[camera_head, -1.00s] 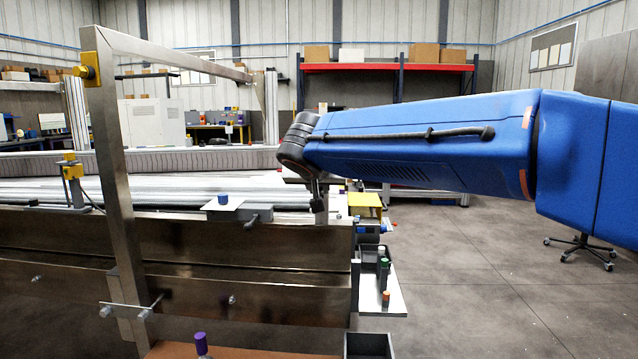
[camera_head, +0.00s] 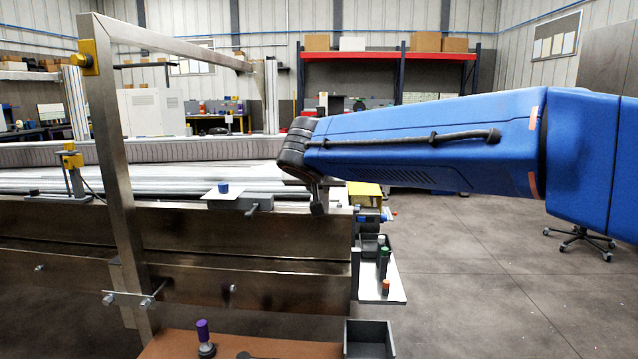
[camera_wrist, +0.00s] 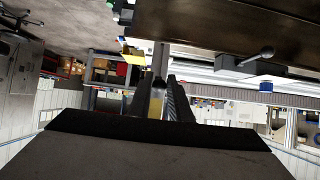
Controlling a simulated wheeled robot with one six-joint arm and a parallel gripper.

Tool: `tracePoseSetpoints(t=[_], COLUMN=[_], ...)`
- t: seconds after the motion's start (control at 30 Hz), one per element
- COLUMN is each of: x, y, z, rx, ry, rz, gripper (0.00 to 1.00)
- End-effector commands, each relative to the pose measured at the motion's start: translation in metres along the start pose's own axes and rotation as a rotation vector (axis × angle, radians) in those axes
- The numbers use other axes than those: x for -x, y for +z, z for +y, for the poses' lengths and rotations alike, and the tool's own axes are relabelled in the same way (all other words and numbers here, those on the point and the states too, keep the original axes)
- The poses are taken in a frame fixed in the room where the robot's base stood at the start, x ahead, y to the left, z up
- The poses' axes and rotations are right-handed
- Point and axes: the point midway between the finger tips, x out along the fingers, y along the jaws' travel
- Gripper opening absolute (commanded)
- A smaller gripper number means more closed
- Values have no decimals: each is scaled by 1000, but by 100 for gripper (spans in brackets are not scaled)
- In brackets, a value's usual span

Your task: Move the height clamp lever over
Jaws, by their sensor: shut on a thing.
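Most of the lever is hidden between the fingers. In the head view my blue arm reaches in from the right and its dark wrist hides most of the grip. A short shaft with a dark end (camera_head: 318,208) hangs below the wrist, in front of the conveyor frame; I cannot tell whether it is lever or gripper.
The steel conveyor side rail (camera_head: 235,245) runs below the grip. A grey block (camera_head: 240,203) with a dark-knobbed handle stands left of my wrist. A yellow box (camera_head: 363,194) and a side tray with bottles (camera_head: 383,290) are close on the right. Open floor lies farther right.

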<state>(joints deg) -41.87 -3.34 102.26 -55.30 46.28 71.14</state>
Motion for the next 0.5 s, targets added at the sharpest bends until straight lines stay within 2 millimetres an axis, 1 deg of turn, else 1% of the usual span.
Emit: tracePoseSetpoints(t=[0.33, 0.5], x=[-1, -3], y=[2, 8], z=[0, 0], rx=[0, 0], ry=[0, 1], rz=[-1, -1], gripper=[5, 5])
